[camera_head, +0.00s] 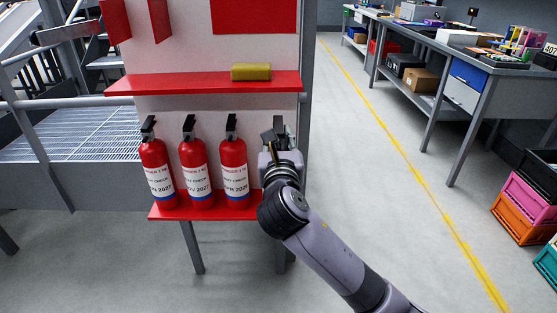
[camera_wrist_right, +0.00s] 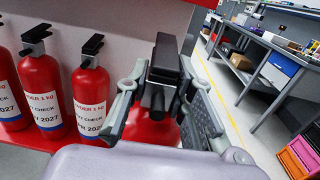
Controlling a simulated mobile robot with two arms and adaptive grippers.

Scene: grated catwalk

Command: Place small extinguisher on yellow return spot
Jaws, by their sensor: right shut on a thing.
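My right gripper (camera_head: 279,146) is at the right end of the lower red shelf, largely hidden by my own wrist. In the right wrist view its fingers (camera_wrist_right: 158,88) are closed around the neck of a red extinguisher (camera_wrist_right: 150,127) with a black handle. That extinguisher's lower body is hidden, so I cannot tell whether it touches the shelf. Three similar labelled extinguishers stand upright to its left: left (camera_head: 157,166), middle (camera_head: 195,167) and right (camera_head: 233,164). I cannot make out a yellow return spot. My left gripper is not in view.
The lower red shelf (camera_head: 190,213) lies below an upper red shelf (camera_head: 150,85) that carries a yellow roll-like object (camera_head: 250,71). A grey post (camera_head: 307,60) stands close on the right. Beyond are open floor, a yellow floor line (camera_head: 400,143), workbenches (camera_head: 484,84) and crates (camera_head: 525,207).

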